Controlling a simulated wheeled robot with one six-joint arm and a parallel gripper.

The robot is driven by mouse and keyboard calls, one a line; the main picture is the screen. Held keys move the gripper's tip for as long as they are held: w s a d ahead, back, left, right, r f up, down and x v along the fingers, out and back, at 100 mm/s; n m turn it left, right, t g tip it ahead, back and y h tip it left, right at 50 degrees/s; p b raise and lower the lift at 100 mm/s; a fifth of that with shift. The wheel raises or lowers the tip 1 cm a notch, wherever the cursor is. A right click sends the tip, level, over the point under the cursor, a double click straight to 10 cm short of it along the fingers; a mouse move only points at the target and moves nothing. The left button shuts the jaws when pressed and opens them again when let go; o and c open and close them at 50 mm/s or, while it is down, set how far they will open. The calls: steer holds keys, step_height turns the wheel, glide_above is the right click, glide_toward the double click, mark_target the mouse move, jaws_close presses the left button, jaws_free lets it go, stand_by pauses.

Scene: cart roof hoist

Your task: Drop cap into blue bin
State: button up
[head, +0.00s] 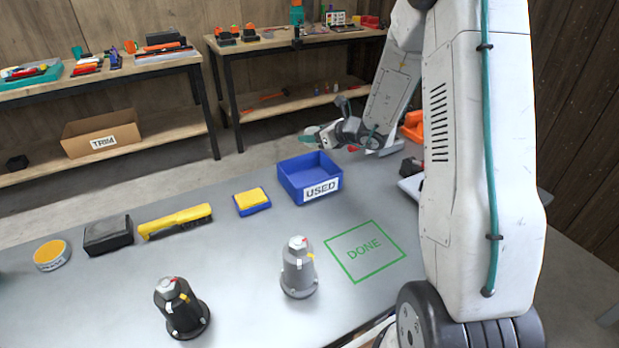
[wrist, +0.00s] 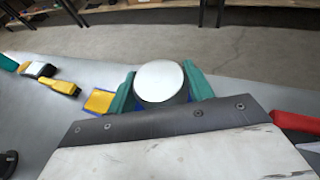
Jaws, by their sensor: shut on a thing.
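The blue bin (head: 310,178), labelled USED, stands on the grey bench near its back edge. My gripper (head: 310,138) is above the bin's far side in the head view, apart from its rim. In the wrist view its teal fingers (wrist: 160,88) are shut on a round cap (wrist: 159,80) with a pale flat top and a dark side. The cap is hard to make out in the head view. In the wrist view the bin is mostly hidden behind the cap and gripper; only small blue bits show beside the fingers.
Two capped cones, one dark (head: 181,308) and one grey (head: 298,268), stand at the front by the green DONE square (head: 365,251). A yellow-and-blue sponge (head: 252,201) lies left of the bin. A yellow brush (head: 176,221) and black block (head: 108,235) lie farther left.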

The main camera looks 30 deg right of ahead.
steer(key=shift+f, duration=2.5)
steer(key=o, duration=1)
steer(key=shift+o, duration=0.2)
steer(key=v, duration=0.8)
